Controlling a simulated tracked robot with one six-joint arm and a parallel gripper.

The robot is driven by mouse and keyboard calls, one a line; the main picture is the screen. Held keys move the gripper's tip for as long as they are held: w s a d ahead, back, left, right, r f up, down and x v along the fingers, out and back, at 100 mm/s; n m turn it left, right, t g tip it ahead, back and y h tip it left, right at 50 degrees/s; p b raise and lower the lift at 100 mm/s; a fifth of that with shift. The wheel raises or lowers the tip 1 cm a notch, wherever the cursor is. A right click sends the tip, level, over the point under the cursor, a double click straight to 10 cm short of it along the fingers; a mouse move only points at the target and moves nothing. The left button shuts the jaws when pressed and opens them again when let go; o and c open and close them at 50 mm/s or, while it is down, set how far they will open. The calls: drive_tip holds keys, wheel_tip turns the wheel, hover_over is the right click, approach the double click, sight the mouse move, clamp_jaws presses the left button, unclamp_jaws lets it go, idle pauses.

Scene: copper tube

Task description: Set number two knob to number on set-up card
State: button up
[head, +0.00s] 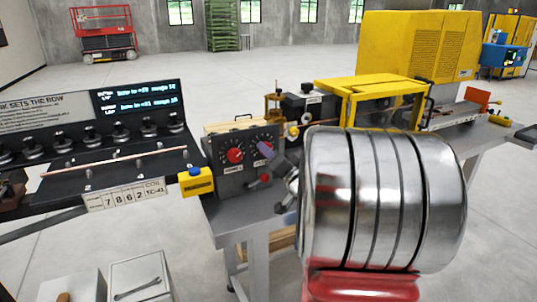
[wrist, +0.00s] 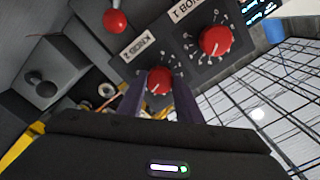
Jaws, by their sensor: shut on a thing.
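A grey control box (head: 222,184) carries two red knobs with white number dials. The number one knob (head: 235,155) is free on the left; it also shows in the wrist view (wrist: 215,40). In the wrist view my gripper (wrist: 160,83) is shut on the number two knob (wrist: 159,80), a finger on each side. Its pointer setting is hard to read.
A red ball-ended control (head: 265,178) sits just below the number two knob. A yellow box with a blue button (head: 196,181) stands left of the control box. A yellow guard frame (head: 380,90) rises behind. A copper tube (head: 110,161) lies on the left bench.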

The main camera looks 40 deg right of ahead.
drive_tip(key=shift+m, duration=0.5)
drive_tip(key=o, duration=1)
drive_tip(key=shift+o, duration=0.2)
drive_tip(key=shift+s, duration=0.15)
drive_tip(key=v, duration=1.3)
drive_tip(key=shift+s+a, duration=0.15)
drive_tip(key=shift+s, duration=0.1)
drive_tip(key=shift+w, duration=0.1)
